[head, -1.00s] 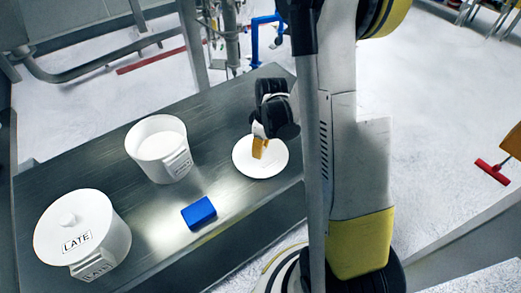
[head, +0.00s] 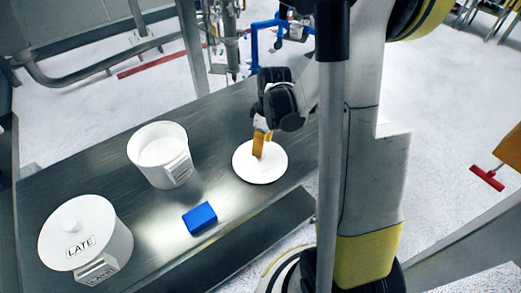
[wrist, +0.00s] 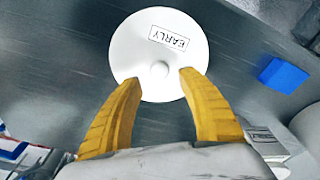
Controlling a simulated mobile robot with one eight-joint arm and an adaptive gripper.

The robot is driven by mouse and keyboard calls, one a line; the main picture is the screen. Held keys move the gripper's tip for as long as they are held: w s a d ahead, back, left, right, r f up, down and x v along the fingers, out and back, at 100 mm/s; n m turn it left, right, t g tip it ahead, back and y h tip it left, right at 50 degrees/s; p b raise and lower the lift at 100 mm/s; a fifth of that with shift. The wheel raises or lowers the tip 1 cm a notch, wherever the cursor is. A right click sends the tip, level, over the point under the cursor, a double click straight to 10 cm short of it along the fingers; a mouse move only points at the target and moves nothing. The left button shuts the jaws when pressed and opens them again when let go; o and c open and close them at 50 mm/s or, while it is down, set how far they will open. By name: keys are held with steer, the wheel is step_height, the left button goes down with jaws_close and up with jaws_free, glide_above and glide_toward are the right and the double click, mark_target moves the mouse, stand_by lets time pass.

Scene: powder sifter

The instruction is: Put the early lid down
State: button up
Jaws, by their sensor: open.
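The early lid (head: 262,166) is a white round disc lying flat on the dark metal table, right of the open white pot. In the wrist view the lid (wrist: 150,35) shows its EARLY label and its round knob between my fingers. My gripper (head: 258,152) is over the lid, its yellow fingers pointing down. In the wrist view my gripper (wrist: 160,78) is spread wide, with a finger on each side of the knob and clear of it. The white pot (head: 160,155) stands open, with its top uncovered.
A lidded white pot marked LATE (head: 85,240) stands at the table's left end. A blue block (head: 200,218) lies between the pots and the lid, near the front edge. The dark table (head: 110,165) has bare room behind the pots.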

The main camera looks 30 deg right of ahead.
mark_target(264, 156)
steer(key=s+a+r+m+t+h+p, duration=0.1)
steer(key=s+a+r, duration=0.15)
steer(key=r, duration=0.55)
steer(key=s+a+r+m+t, duration=0.15)
steer(key=a+r, duration=0.25)
steer(key=r, duration=0.4)
steer(key=s+a+r+m+t, duration=0.3)
steer(key=s+a+r+m, duration=0.1)
steer(key=s+a+r, duration=0.1)
steer(key=shift+s+a, duration=0.6)
steer(key=shift+a, duration=0.55)
steer(key=shift+f+t, duration=0.1)
steer(key=shift+t, duration=0.15)
step_height(264, 156, down, 9)
steer(key=b, duration=0.9)
steer(key=shift+f, duration=0.1)
